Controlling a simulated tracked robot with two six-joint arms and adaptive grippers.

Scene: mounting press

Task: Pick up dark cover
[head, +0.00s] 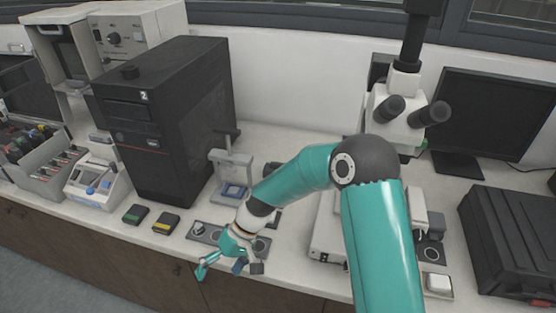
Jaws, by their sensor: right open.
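My right gripper (230,268) is open at the front edge of the bench, its fingers pointing down and spread apart. It hangs in front of a grey tray (204,236) that holds small round parts, and partly covers it. I cannot tell for sure which thing is the dark cover. A small dark piece (274,217) shows behind my right forearm, partly hidden by it. A small press (232,172) with a blue piece in its base stands behind the tray. My left gripper is not in view.
Two dark blocks, one with green (135,214) and one with yellow (166,222), lie left of the tray. A tall black computer case (165,120) stands behind them. A microscope (398,120), a monitor (492,110) and a black case (512,240) fill the right side.

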